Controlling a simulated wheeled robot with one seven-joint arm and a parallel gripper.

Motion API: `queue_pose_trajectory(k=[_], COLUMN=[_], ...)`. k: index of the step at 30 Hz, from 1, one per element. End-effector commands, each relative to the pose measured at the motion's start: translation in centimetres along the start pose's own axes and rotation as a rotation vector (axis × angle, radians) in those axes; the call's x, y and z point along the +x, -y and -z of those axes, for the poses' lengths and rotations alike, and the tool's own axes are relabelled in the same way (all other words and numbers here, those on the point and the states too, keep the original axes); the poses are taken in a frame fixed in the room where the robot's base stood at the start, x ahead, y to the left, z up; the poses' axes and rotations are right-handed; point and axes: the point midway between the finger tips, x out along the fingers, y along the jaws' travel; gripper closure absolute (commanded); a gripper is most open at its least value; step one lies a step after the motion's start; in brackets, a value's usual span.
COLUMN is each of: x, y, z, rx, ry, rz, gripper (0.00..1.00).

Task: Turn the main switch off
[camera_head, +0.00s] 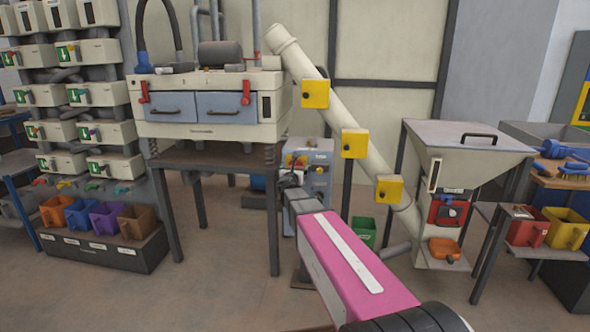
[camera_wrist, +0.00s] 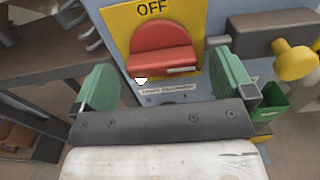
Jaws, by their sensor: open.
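The main switch is a red knob (camera_wrist: 163,48) with a broad, rounded grip on a yellow plate (camera_wrist: 118,30) in the wrist view. "OFF" is printed above the knob. A small white pointer mark lies at the knob's lower left. My gripper (camera_wrist: 166,80) is open, with one green finger pad left of the knob and the other right of it. No contact shows, and I cannot tell how deep the pads reach.
A yellow knob (camera_wrist: 296,60) on a grey housing sticks out right of the switch. A dark workbench (camera_head: 205,153) stands left of the box. A sloping pipe (camera_head: 335,105) with yellow boxes and a hopper (camera_head: 460,150) stand to the right. A green bin (camera_head: 364,232) sits low behind my arm.

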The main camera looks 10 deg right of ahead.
Motion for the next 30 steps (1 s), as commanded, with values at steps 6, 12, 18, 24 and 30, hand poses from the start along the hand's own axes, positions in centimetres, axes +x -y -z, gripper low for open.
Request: queue_pose_trajectory(k=[6, 12, 18, 24, 30], x=[2.6, 2.7, 2.7, 2.7, 2.7], y=[-0.1, 0.0, 0.0, 0.0, 0.0], z=[0.1, 0.0, 0.0, 0.0, 0.0], rx=[-0.001, -0.001, -0.001, -0.003, -0.037], ry=[0.0, 0.0, 0.0, 0.0, 0.0], rz=[-0.001, -0.001, -0.001, -0.001, 0.0], gripper=[0.0, 0.0, 0.36, 0.47, 0.47])
